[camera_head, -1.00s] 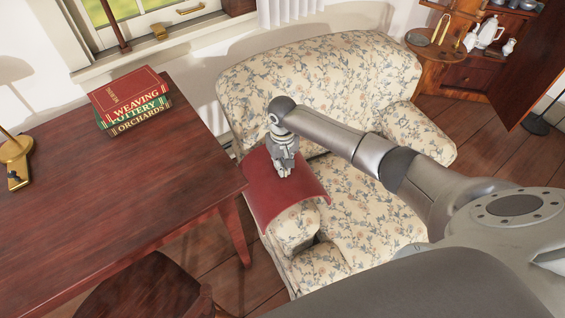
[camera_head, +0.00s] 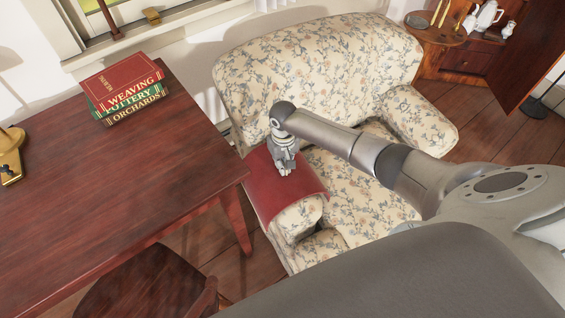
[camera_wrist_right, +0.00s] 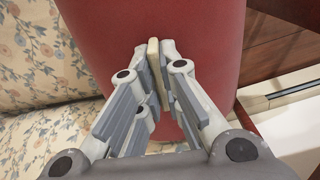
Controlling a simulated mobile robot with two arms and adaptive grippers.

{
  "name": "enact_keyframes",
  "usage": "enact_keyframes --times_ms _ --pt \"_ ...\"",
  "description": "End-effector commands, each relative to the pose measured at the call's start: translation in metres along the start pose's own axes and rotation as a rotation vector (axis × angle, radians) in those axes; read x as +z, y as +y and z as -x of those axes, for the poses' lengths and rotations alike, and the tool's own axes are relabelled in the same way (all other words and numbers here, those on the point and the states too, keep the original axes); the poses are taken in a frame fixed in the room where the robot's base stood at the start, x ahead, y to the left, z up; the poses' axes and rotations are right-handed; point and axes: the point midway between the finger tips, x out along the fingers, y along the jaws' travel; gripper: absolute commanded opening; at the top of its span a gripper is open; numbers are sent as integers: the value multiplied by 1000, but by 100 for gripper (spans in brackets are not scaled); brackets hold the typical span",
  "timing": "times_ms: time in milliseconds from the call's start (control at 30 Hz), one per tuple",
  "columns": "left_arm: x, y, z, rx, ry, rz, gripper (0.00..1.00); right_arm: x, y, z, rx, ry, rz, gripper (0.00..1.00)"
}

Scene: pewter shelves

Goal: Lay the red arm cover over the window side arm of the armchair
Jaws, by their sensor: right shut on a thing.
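The red arm cover (camera_head: 268,191) lies over the armchair's arm nearest the window and desk, curving down on both sides. The floral armchair (camera_head: 318,75) shows its patterned arm front below the cover's front edge. My right gripper (camera_head: 286,172) points down at the cover's top. In the right wrist view, the right gripper (camera_wrist_right: 157,75) is shut on a pale upright tab (camera_wrist_right: 153,62) at the middle of the red cover (camera_wrist_right: 205,35). The cover's outer side and underside are partly hidden. My left gripper is not in view.
A dark wooden desk (camera_head: 110,180) with stacked books (camera_head: 124,91) stands left of the armchair, close to its covered arm. A wooden chair (camera_head: 150,285) is at the lower left. A cabinet (camera_head: 475,60) with a white teapot (camera_head: 484,18) stands at the back right.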

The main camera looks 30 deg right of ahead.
Motion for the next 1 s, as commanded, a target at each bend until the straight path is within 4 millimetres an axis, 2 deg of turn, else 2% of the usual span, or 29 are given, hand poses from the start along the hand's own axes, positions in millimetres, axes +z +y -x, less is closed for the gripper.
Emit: enact_keyframes --times_ms 33,200,600,767,1000 --pt "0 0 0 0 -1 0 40 0 0 0 0 1 0 9" --pt "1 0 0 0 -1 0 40 0 0 0 0 0 0 31" --pt "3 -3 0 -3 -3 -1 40 0 0 4 0 0 -1 32" --pt "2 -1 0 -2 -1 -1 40 -1 0 25 -1 4 1 32" --pt "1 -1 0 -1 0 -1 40 -1 0 76 -1 3 1 32"
